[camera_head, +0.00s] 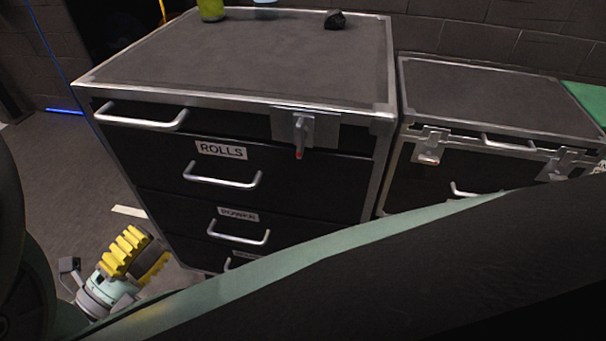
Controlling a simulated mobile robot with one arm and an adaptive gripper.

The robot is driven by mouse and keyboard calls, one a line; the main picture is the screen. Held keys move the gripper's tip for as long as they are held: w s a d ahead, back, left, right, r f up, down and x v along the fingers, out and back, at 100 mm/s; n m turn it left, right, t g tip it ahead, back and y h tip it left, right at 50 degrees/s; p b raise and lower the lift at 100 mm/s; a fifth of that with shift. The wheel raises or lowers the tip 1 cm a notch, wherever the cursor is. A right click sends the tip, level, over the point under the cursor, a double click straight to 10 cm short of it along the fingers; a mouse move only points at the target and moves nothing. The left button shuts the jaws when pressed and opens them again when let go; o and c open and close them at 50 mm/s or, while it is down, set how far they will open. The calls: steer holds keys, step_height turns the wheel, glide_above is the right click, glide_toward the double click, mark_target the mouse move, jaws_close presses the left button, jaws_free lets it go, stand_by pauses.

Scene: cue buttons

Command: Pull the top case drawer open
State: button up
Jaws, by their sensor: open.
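A black case with metal edges (240,97) stands in the middle of the head view. Its top drawer (229,128) looks flush with the front and has a silver bar handle (141,119) at its left end. A metal latch plate with a red-tipped lever (299,132) sits at the right of that drawer. My gripper (140,257), with yellow ribbed fingers, is low at the left, below and in front of the case. It is open, empty and apart from the handle. My arm hides the lower right of the case front.
Lower drawers carry bar handles, one under a ROLLS label (221,150). A second, lower case (500,100) stands at the right. A dark lump (335,20) and a yellow-green object (211,10) are on the case top. Floor at left is mostly clear.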

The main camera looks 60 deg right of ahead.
mark_target(217, 180)
steer(key=shift+m, duration=0.3)
steer(key=x, duration=0.5)
steer(key=f+x, duration=0.1)
steer(key=x, duration=0.4)
steer(key=f+x, duration=0.1)
steer(key=x, duration=0.4)
steer(key=shift+d+f, duration=0.1)
steer(key=shift+d, duration=0.55)
steer(key=shift+a, duration=0.1)
jaws_close()
